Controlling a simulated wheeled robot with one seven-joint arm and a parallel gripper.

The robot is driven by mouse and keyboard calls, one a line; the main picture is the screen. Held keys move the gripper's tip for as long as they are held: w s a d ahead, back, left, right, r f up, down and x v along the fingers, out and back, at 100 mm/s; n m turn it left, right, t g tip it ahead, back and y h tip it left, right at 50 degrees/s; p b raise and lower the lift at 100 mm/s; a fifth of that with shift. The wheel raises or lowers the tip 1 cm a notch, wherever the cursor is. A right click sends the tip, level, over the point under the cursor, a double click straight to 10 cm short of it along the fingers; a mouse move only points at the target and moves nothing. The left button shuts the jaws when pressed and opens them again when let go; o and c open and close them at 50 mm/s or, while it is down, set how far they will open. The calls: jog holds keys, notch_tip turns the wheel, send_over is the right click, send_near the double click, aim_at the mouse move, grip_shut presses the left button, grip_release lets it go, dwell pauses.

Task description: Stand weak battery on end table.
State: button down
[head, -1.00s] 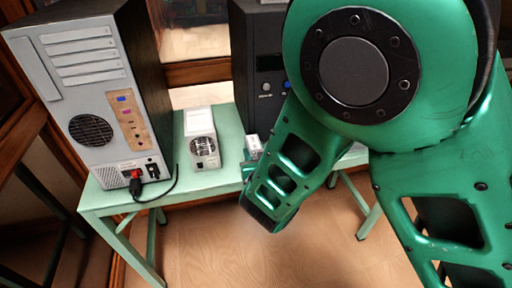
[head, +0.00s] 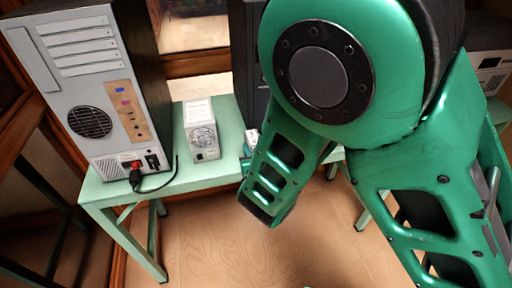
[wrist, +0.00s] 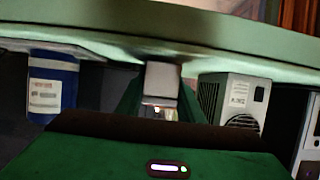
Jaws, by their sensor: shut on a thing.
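My gripper (wrist: 162,108) is shut on a small pale block (wrist: 162,78), the likely weak battery; its label is too small to read. In the head view the block (head: 251,136) shows as a small whitish patch at the gripper, at the front edge of a pale green table (head: 222,115). My arm hides most of the gripper there. I cannot tell whether the block touches the table or which table is the end table. In the wrist view, a pale green surface (wrist: 200,35) spans the top, above the block.
A grey computer tower (head: 85,85) with a black cable stands on the table's left. A white power supply (head: 202,130) stands beside it. A dark tower (head: 243,60) is behind my arm. A blue labelled cylinder (wrist: 52,85) shows at wrist-view left. Floor in front is clear.

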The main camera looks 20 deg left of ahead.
jog(key=shift+f, duration=0.35)
jog(key=c, duration=1.1)
grip_release()
